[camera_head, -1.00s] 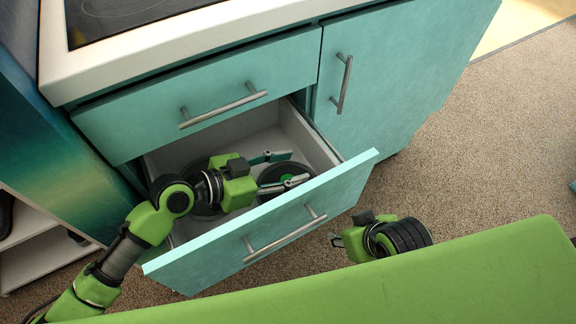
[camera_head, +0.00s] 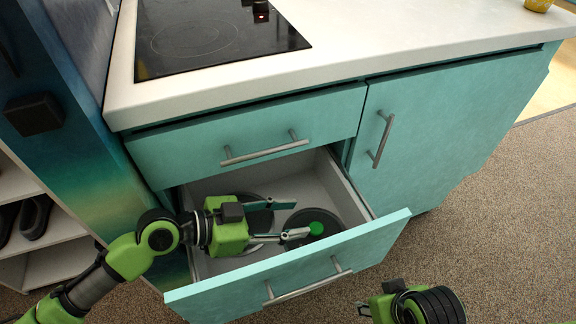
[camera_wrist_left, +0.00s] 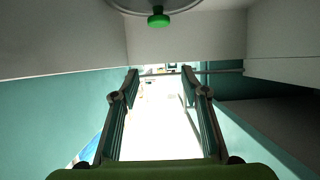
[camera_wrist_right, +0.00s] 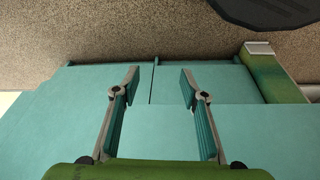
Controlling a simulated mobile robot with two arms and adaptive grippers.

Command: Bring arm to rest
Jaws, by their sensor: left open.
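My left gripper (camera_head: 292,219) is over the pulled-out lower drawer (camera_head: 390,226), its fingers spread and nothing between them. Its lower fingertip appears just left of the green knob (camera_head: 316,228) on a dark round lid or pan (camera_head: 328,219) in the drawer; contact cannot be told. In the left wrist view the open fingers (camera_wrist_left: 160,70) are empty, and a green knob (camera_wrist_left: 158,19) shows at the top. My right gripper (camera_head: 372,308) is low, in front of the drawer at the bottom edge. The right wrist view shows its fingers (camera_wrist_right: 160,71) apart and empty.
A second dark round item (camera_head: 258,215) lies partly behind my left gripper in the drawer. The upper drawer (camera_head: 250,135) and cupboard door (camera_head: 420,125) are shut. A cooktop (camera_head: 215,37) sits above. Shelves with shoes (camera_head: 36,217) stand left. Carpet (camera_head: 500,215) is clear at right.

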